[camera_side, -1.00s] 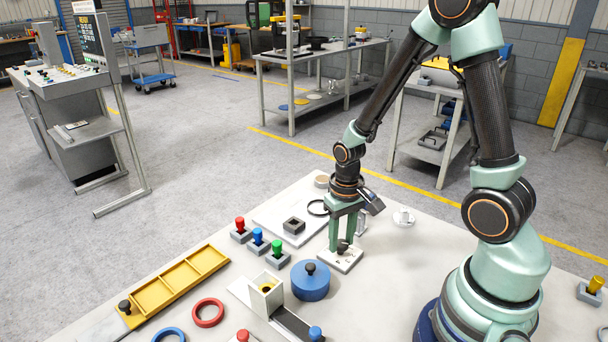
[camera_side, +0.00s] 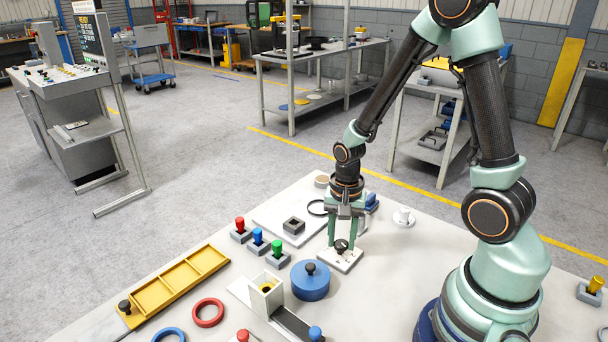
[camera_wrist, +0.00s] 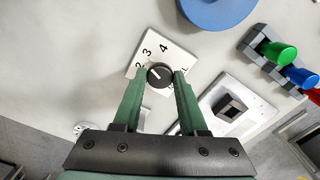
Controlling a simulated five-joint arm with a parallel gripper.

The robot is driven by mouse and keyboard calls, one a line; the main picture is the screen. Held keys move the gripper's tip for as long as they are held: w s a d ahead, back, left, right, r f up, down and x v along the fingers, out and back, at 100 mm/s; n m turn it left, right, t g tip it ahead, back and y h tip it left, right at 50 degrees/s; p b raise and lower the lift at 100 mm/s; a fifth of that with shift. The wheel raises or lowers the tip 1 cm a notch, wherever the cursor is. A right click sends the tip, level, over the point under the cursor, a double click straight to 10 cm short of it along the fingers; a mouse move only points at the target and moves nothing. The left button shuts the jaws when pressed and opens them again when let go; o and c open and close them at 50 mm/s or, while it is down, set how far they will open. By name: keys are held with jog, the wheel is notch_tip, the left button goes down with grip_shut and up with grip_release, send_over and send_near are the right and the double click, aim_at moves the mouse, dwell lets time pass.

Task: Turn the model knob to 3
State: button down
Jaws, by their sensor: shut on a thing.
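The model knob (camera_wrist: 159,75) is a round black knob with a short white pointer mark, on a white dial plate (camera_wrist: 140,54) marked with numbers. In the wrist view 2, 3 and 4 are readable and a label at right is partly hidden. The pointer slants to the upper left, towards the 2 and 3 side; its exact number is hard to tell. My gripper (camera_wrist: 159,73) has its two green fingers on either side of the knob, shut on it. In the side view the knob (camera_side: 342,245) sits low between the fingers, on its plate (camera_side: 338,262).
A blue round lid with a black knob (camera_side: 310,281) stands close at left. Red, blue and green pegs (camera_side: 277,248) stand in grey blocks beyond it. A grey plate with a dark square socket (camera_side: 294,226) lies behind.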

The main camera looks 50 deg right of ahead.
jog(key=shift+m, duration=0.4)
jog(key=shift+c, duration=2.2)
grip_release()
notch_tip(320, 180, up, 12)
jog(key=shift+r, duration=0.15)
notch_tip(320, 180, up, 9)
jog(key=n+t, duration=0.5)
jog(key=n, duration=0.7)
send_over(341, 243)
jog(key=s+a, duration=0.1)
jog(key=a, duration=0.4)
jog(key=shift+s+a+r+n+t, duration=0.25)
jog(key=shift+r+n, duration=0.2)
jog(key=shift+n, duration=0.35)
